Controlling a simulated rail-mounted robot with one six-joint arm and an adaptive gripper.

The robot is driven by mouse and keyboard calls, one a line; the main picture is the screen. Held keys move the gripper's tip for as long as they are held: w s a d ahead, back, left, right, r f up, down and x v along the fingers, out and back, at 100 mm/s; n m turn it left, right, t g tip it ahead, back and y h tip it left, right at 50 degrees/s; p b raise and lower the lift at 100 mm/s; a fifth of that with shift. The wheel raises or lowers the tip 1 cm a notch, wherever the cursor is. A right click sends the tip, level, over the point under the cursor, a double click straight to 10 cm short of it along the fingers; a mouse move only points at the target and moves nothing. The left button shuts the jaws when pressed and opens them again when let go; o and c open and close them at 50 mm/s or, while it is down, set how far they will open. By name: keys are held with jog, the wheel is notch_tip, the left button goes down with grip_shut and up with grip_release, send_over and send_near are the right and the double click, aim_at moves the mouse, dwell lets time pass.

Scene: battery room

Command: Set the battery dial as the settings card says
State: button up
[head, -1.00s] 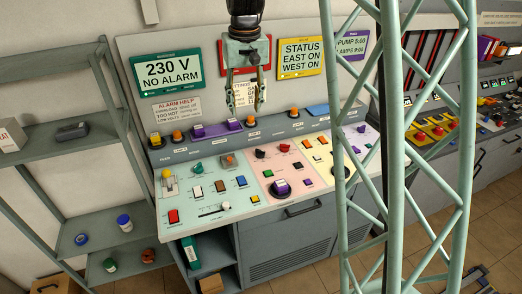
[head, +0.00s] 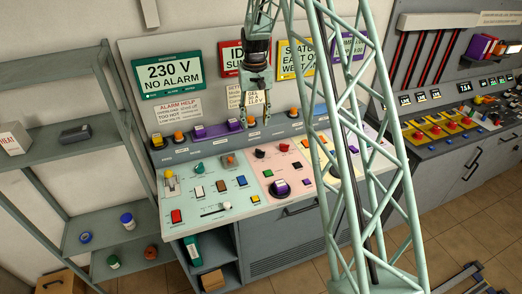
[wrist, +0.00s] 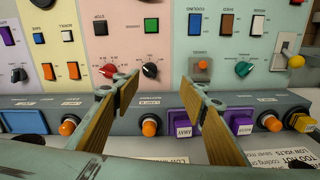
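The settings card (head: 234,98) is on the back wall behind my gripper (head: 256,118), which covers part of it. A line reading about "GEL 11.0 V" shows between the fingers, but the text is too small to be sure. In the wrist view my gripper (wrist: 164,95) is open and empty above the console ledge. Beyond the fingers are a red knob (wrist: 107,70), a black knob (wrist: 150,70) and a teal knob (wrist: 243,69), none touched. The teal dial (head: 199,168) also shows in the head view. I cannot tell which one is the battery dial.
The sloped console has several buttons and a large black dial with a purple top (head: 280,188). Orange lamps and purple blocks line the ledge (wrist: 90,115). A pale lattice mast (head: 340,150) blocks part of the console's right. Grey shelves (head: 75,150) stand left.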

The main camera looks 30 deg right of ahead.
jog(key=p, duration=0.1)
send_over(260, 150)
notch_tip(260, 150, down, 7)
jog(key=shift+s, duration=0.15)
jog(key=shift+f+p, duration=1.2)
jog(key=shift+f, duration=5.65)
jog(key=shift+c, duration=0.4)
jog(key=c, duration=0.7)
